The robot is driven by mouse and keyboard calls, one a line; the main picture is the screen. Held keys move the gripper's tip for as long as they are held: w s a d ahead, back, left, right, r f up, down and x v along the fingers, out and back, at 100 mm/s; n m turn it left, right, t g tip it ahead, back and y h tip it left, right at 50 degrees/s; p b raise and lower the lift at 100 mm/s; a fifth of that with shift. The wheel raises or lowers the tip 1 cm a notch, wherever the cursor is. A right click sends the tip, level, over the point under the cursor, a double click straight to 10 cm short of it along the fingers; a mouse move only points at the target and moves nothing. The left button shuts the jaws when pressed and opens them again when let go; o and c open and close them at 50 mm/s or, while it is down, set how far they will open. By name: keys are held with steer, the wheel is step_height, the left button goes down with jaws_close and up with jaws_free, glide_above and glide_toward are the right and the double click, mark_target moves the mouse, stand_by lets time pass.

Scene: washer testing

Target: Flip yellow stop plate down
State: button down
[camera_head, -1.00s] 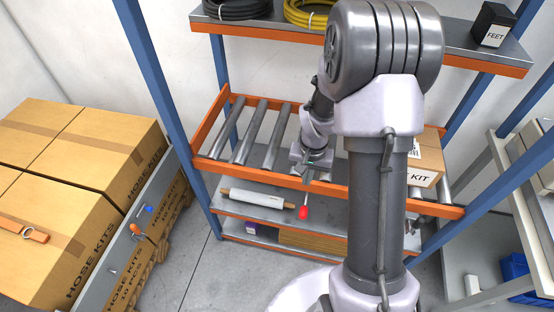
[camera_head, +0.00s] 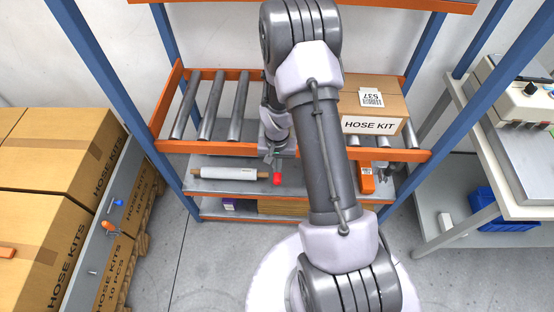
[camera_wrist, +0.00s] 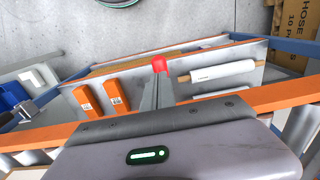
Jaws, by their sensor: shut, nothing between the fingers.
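I make out no yellow stop plate in either current view. My gripper (camera_head: 277,179) hangs by the front orange edge of the roller shelf, near its middle. Nothing is held. The roller shelf (camera_head: 160,120) has bare metal rollers on the left, and a cardboard HOSE KIT box (camera_head: 370,108) on the right. My arm hides the middle of this shelf.
A white roll (camera_head: 213,173) and orange items (camera_head: 367,181) lie on the shelf below. Large HOSE KITS cartons (camera_head: 40,205) stand at left behind a grey panel (camera_head: 85,262). A grey bench (camera_head: 535,195) with a control box stands at right. Blue posts flank the shelf.

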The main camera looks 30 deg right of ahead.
mark_target(277, 178)
steer(key=shift+f+b, duration=0.65)
steer(key=shift+f, duration=1.6)
step_height(277, 178, down, 6)
steer(key=b, duration=0.5)
steer(key=shift+f, duration=0.15)
steer(key=shift+s, duration=0.1)
steer(key=shift+s+a, duration=0.1)
step_height(277, 178, up, 15)
steer(key=p, duration=0.6)
steer(key=shift+w+f, duration=0.2)
